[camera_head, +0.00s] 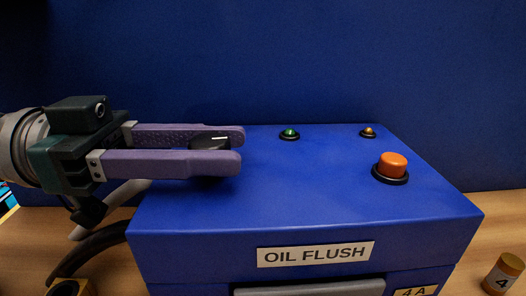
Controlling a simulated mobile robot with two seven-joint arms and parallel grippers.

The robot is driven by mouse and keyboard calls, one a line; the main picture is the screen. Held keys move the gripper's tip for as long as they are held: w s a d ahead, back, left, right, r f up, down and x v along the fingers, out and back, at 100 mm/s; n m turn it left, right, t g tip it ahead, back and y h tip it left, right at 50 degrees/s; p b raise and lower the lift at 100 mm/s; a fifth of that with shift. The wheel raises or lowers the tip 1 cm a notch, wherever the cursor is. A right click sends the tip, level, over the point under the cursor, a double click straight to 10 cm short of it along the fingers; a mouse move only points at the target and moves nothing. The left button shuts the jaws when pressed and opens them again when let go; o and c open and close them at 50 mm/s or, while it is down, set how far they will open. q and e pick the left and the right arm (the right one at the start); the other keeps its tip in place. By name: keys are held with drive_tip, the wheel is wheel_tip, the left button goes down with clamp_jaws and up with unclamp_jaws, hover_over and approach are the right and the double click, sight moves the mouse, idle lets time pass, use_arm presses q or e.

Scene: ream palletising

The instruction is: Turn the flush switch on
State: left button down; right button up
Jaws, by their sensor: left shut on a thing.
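The flush switch (211,144) is a black rotary knob with a white pointer mark, on the left of the top face of a blue box (310,205). The box's front label (315,254) reads "OIL FLUSH". My left gripper (241,150) reaches in from the left with its two purple fingers on either side of the knob, shut on it. The fingers hide part of the knob. The white mark lies nearly left to right in the picture. My right gripper is not in view.
A green lamp (289,134), an amber lamp (368,132) and an orange push button (392,167) are on the box top. An orange cylinder (503,273) marked "4" stands on the wooden surface at the lower right. A blue wall (300,60) rises behind.

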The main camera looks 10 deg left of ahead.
use_arm(q)
drive_tip(key=shift+m+g, duration=0.5)
drive_tip(key=shift+g, duration=0.2)
drive_tip(key=shift+r+g+b, duration=0.1)
drive_tip(key=shift+g+b, duration=0.2)
drive_tip(key=shift+g, duration=0.1)
drive_tip(key=shift+c, duration=2.2)
unclamp_jaws()
drive_tip(key=s+a+b, duration=0.1)
drive_tip(key=a, duration=0.8)
drive_tip(key=shift+a, duration=0.4)
